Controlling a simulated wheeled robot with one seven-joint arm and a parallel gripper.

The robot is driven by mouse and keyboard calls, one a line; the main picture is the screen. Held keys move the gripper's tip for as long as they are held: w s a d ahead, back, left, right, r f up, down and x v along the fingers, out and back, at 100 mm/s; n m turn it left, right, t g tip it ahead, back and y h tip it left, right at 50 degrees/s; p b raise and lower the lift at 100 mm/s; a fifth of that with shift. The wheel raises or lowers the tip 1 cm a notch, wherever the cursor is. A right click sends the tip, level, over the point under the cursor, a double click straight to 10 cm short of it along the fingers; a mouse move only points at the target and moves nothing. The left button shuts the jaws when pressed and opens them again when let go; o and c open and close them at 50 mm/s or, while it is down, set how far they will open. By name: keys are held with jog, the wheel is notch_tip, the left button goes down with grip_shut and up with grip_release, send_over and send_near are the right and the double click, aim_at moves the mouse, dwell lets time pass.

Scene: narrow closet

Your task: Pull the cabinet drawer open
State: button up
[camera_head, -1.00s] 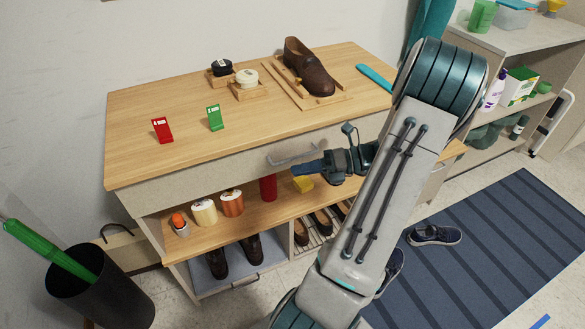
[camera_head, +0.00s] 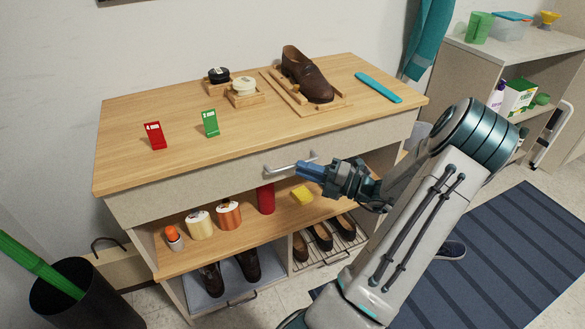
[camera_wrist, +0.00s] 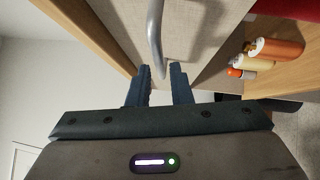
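The cabinet's wide pale drawer front (camera_head: 200,187) sits under the wooden top and looks closed. A curved metal handle (camera_head: 285,170) is mounted at its middle. My gripper (camera_head: 308,171) is at the right end of the handle, its blue fingers pointing left along the drawer front. In the wrist view, the handle (camera_wrist: 154,35) runs down toward the gap between my two fingertips (camera_wrist: 160,72). The fingers are apart, with the handle's near end at or just beyond the tips. I cannot tell whether they touch it.
The cabinet top (camera_head: 150,105) holds a brown shoe (camera_head: 306,75), polish tins, and red and green cards. The open shelf below holds bottles and a yellow block (camera_head: 302,194). A black bin (camera_head: 80,295) stands at left. A striped rug (camera_head: 500,260) lies at right.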

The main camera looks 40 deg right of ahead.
aim_at(292, 166)
jog(key=shift+x, duration=1.95)
grip_shut()
jog(key=shift+s+a+r+p, duration=0.1)
jog(key=shift+s+p, duration=0.2)
jog(key=shift+s, duration=0.1)
jog(key=s+a+p, duration=0.2)
jog(key=s+p, duration=0.3)
jog(key=s, duration=0.6)
jog(key=s+a+p, duration=0.3)
jog(key=s+p, duration=0.2)
jog(key=s, duration=0.6)
jog(key=shift+s+a, duration=0.15)
jog(key=shift+s, duration=0.05)
grip_release()
